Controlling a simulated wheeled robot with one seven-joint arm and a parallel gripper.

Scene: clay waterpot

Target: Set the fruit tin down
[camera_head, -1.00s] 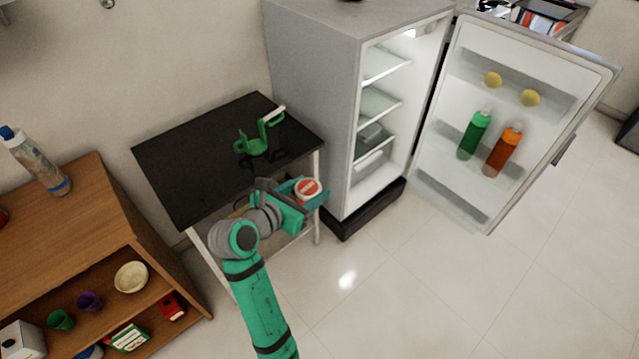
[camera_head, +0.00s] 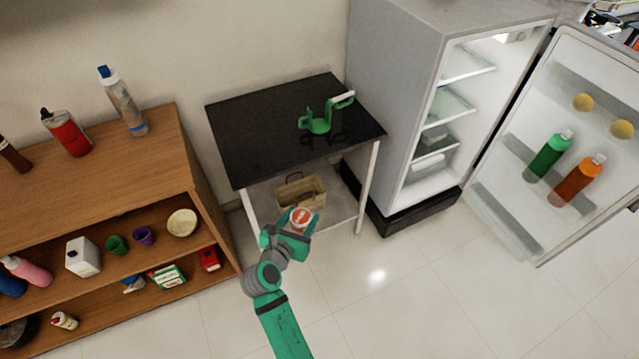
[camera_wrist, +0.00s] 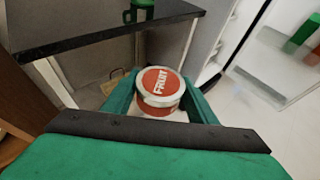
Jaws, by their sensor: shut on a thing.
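The fruit tin (camera_head: 300,217) is a short round tin with a red and white lid. In the wrist view the tin (camera_wrist: 161,86) shows its red lid lettered "FRUIT" and sits upright between the two green fingers. My gripper (camera_head: 303,222) is shut on it and holds it in the air in front of the black-topped table (camera_head: 245,130). In the wrist view my gripper (camera_wrist: 160,97) has a finger on each side of the tin. The tin's lower part is partly hidden.
A green pot-like holder (camera_head: 318,122) stands on the black tabletop, whose left part is clear. A basket (camera_head: 302,190) sits on the table's lower shelf. A wooden shelf unit (camera_head: 190,150) with several items is at left. The open fridge (camera_head: 400,60) is at right, its door (camera_head: 520,215) swung out.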

